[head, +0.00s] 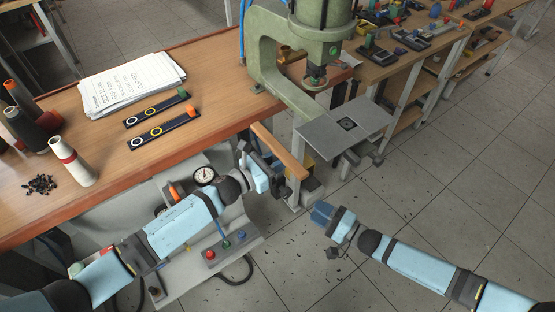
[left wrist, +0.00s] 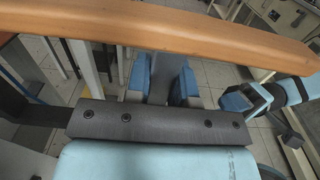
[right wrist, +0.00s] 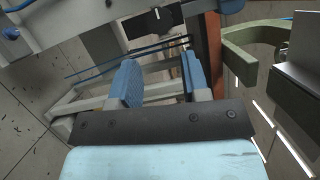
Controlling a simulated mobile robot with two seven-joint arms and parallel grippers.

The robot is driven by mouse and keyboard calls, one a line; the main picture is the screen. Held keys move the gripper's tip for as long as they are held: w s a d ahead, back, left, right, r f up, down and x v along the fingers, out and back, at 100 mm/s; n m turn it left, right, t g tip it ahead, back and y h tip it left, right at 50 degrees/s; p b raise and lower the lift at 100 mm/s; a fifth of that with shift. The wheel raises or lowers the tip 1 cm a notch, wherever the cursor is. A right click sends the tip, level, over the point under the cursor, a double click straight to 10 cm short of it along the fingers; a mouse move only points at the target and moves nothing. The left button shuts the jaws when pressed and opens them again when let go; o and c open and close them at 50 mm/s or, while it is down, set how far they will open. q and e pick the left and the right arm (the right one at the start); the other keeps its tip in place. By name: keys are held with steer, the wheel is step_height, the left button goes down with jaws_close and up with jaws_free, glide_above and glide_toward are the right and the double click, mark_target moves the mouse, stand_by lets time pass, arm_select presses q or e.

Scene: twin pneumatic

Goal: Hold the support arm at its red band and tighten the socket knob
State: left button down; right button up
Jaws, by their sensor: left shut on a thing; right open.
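My right gripper (head: 322,214) is open and empty, right of and below the left one, over the floor. Its spread blue fingers (right wrist: 160,82) show in the right wrist view. I cannot pick out the socket knob with certainty.
A dial gauge (head: 205,175) and a button box (head: 229,245) are below the bench edge. Tiled floor lies open on the right.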

mark_target(273, 151)
arm_select(q)
steer(key=shift+r, duration=0.15)
arm_select(e)
steer(key=shift+r, duration=0.1)
arm_select(q)
steer(key=shift+r+p, duration=1.7)
steer(key=shift+r, duration=0.45)
arm_select(e)
steer(key=shift+r, duration=1.6)
arm_select(q)
steer(key=shift+r, duration=0.2)
arm_select(e)
steer(key=shift+r, duration=0.1)
steer(key=shift+f, duration=0.3)
steer(key=shift+o, duration=0.4)
